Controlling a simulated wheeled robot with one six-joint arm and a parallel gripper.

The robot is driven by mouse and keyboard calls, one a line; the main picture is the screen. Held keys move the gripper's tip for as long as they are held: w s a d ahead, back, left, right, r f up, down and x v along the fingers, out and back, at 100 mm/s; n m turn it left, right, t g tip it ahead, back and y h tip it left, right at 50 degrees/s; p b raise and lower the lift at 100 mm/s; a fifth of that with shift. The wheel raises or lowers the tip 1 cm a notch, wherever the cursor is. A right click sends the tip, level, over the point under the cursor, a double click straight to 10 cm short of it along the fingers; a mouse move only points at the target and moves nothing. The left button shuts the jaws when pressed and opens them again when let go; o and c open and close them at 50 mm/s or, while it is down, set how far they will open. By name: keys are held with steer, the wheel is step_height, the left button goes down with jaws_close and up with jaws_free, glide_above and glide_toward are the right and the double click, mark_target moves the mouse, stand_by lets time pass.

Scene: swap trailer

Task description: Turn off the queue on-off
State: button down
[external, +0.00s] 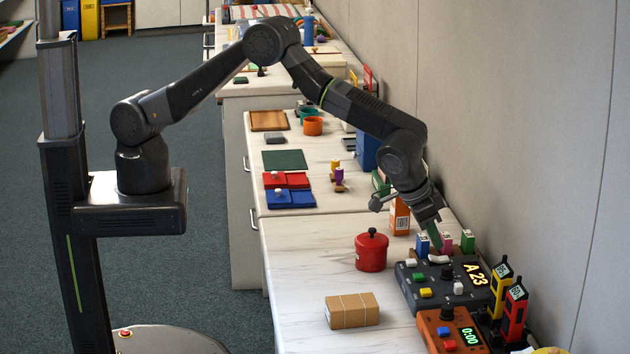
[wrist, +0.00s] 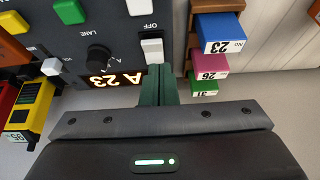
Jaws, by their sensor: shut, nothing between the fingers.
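The dark queue box (external: 412,287) stands on the counter at the right of the external view, with a lit display (external: 475,274) reading "A 23". In the wrist view the box (wrist: 115,30) fills the upper left, with the display (wrist: 116,79), a black LANE knob (wrist: 98,57) and a white on-off rocker (wrist: 152,50) beside the word OFF. My gripper (external: 437,247) is shut and empty, pointing down at the box's far edge. In the wrist view its green fingertips (wrist: 158,70) are right at the rocker's near end; whether they touch it I cannot tell.
Blue, pink and green numbered blocks (wrist: 220,33) stand in a wooden holder beside the box. Yellow and red handsets (external: 500,288) stand to its right. A second box (external: 450,328) showing 0:00, a red pot (external: 371,251) and a cardboard package (external: 352,310) are nearby.

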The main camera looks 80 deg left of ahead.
steer(key=shift+s+f, duration=0.3)
steer(key=shift+f, duration=0.45)
steer(key=f+b, duration=0.1)
steer(key=b, duration=0.1)
steer(key=shift+s+t+b, duration=0.15)
steer(key=shift+t+b, duration=0.15)
steer(key=shift+b, duration=0.1)
steer(key=shift+r, duration=0.25)
steer(key=shift+w+r, duration=0.3)
steer(key=shift+w, duration=0.45)
